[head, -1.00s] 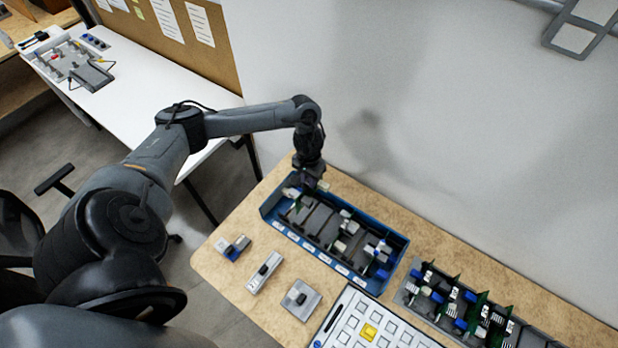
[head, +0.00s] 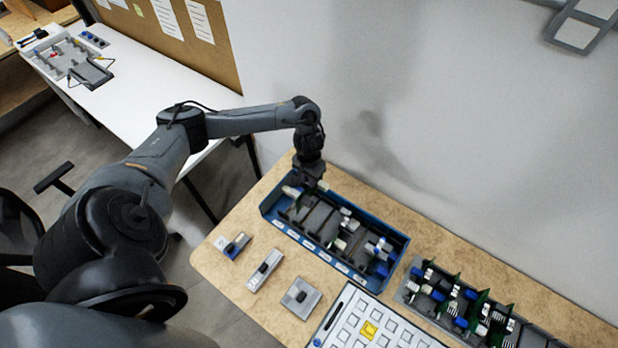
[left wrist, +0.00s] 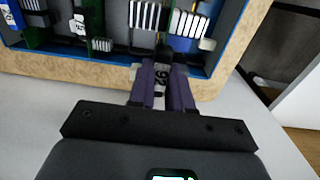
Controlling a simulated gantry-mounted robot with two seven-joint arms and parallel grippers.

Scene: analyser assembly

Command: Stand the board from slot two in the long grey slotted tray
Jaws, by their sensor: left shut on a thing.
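My left gripper (head: 309,184) is over the far left end of a blue bin (head: 285,237) whose slots hold several boards. In the left wrist view its purple fingers (left wrist: 163,72) are shut on the dark, white-marked top of a board (left wrist: 163,68). A white finned block (left wrist: 188,24) shows beside the fingers. The held board's lower part is hidden, so I cannot tell whether it is still seated. The long grey slotted tray (head: 405,293) lies to the right and holds several green boards with blue and white parts. My right gripper is not in view.
A white panel with square keys (head: 343,312), one of them yellow, lies in front of the bins. Three small grey devices, one of them at the front left (head: 233,246), stand before the blue bin. The wall rises close behind the wooden table.

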